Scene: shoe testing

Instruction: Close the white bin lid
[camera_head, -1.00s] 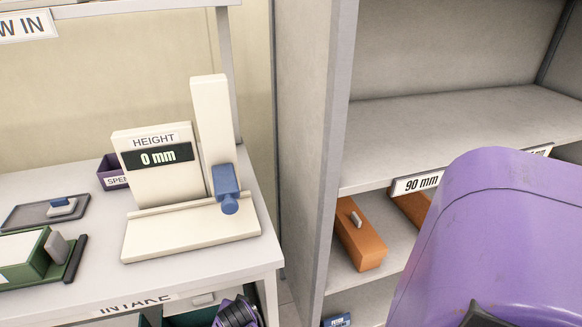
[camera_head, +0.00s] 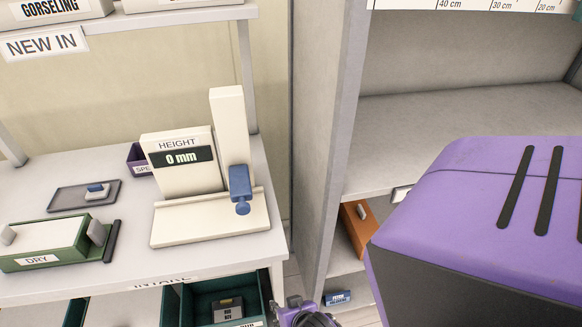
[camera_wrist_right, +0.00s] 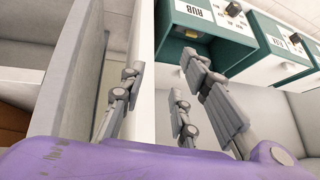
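I cannot make out a white bin or its lid in either view. In the head view my purple right arm fills the lower right, and part of its purple wrist shows at the bottom edge, beside the table's front right corner; the fingers are hidden there. In the right wrist view my right gripper (camera_wrist_right: 160,66) has its grey fingers spread apart with nothing between them. They point toward a pale upright panel and teal drawers (camera_wrist_right: 201,22) with white labels and dark knobs. My left gripper is not in view.
A white table (camera_head: 100,283) carries a height gauge (camera_head: 181,170), a green block fixture (camera_head: 50,245) and a grey tray (camera_head: 84,196). A teal compartment (camera_head: 195,300) below it holds a dark box.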

